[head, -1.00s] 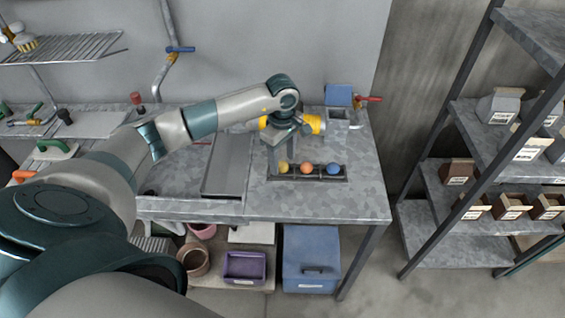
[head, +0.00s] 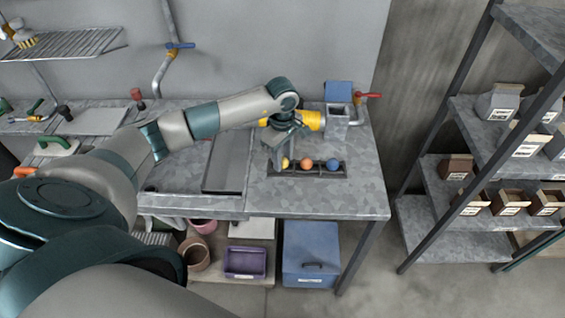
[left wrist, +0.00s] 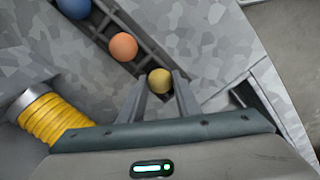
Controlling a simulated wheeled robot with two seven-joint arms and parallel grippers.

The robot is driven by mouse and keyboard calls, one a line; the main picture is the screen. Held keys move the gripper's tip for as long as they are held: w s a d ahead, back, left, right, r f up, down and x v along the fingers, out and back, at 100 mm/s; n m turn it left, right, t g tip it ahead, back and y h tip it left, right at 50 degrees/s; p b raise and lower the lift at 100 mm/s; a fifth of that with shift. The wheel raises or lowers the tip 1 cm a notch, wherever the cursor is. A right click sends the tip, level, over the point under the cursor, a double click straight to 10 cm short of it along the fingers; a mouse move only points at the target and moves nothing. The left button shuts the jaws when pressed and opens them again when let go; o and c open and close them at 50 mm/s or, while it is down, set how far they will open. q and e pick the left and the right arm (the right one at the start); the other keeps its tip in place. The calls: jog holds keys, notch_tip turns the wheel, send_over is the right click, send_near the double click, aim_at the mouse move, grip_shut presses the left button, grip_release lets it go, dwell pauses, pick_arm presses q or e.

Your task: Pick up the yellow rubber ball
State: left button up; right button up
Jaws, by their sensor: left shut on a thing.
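The yellow rubber ball (head: 285,162) sits at the left end of a dark rack (head: 310,172) on the grey bench, partly hidden by my gripper in the head view. In the left wrist view the yellow ball (left wrist: 160,81) is between the fingertips of my left gripper (left wrist: 160,84), which is shut on it. From above, my left gripper (head: 279,157) points down at the rack. An orange ball (head: 306,164) and a blue ball (head: 333,166) are beside it in the same rack. My right gripper is out of view.
A yellow ribbed cylinder (head: 311,120) lies behind the gripper, close to its side in the wrist view. A grey tray (head: 226,163) lies to the left. The bench front right is clear. A shelf with boxes (head: 457,168) stands at right.

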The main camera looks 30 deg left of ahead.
aim_at(283, 158)
pick_arm(q)
jog(key=shift+r, duration=0.15)
jog(key=shift+r+b, duration=0.55)
jog(key=shift+b, duration=0.1)
notch_tip(283, 158, up, 2)
jog(key=shift+r+b, duration=0.15)
jog(key=shift+b, duration=0.6)
jog(key=s+d+r+b, duration=0.4)
jog(key=d+r, duration=0.3)
jog(key=d, duration=0.3)
jog(key=shift+s+d+r, duration=0.15)
jog(key=shift+s+d, duration=0.1)
jog(key=shift+d, duration=0.15)
